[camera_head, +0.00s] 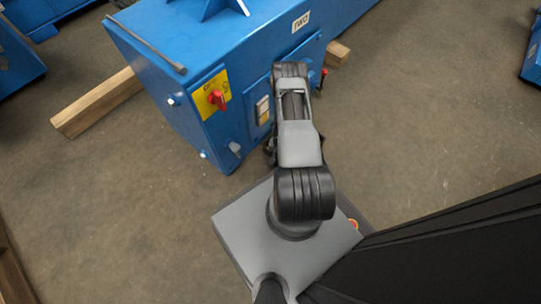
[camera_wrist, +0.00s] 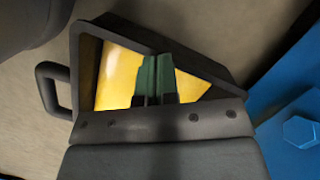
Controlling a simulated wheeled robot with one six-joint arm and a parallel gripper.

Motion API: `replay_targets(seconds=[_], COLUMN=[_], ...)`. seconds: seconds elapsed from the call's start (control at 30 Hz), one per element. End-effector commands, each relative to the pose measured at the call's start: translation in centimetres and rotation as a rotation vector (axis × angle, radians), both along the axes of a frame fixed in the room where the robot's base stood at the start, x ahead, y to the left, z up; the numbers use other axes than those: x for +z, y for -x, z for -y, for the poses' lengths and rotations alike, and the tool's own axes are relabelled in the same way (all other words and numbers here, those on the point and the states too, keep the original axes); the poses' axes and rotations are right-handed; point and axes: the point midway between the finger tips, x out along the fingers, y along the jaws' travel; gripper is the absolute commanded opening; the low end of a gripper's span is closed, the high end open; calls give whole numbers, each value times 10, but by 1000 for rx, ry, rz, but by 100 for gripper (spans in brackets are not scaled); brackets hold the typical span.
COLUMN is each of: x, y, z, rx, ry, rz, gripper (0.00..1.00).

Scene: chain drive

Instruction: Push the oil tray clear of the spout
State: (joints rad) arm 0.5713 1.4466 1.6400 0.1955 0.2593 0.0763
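The oil tray (camera_wrist: 212,60) shows in the wrist view as a dark, angular tray with yellow oil (camera_wrist: 118,72) in it. Its loop handle (camera_wrist: 48,88) sticks out at the left. My gripper (camera_wrist: 155,72) has green fingertips side by side, shut with nothing visible between them. The fingertips overlap the tray's inside in the picture; I cannot tell whether they touch it. My wrist hides the tray's near part. In the head view my arm reaches to the blue machine (camera_head: 185,60) and hides the gripper. I cannot make out the tray there or the spout in either view.
In the wrist view, blue metal with a bolt (camera_wrist: 300,131) is close at the right.

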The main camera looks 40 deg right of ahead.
Motion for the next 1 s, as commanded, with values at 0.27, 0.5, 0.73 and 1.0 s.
replay_targets(seconds=[0.27,0.5,0.73,1.0], x=[-8,-5,10,46], y=[-7,-8,-9,-12], z=[12,11,10,12], rx=[-1,3,8,10], ry=[27,27,27,23], rz=[31,32,32,28], gripper=[0,0,0,0])
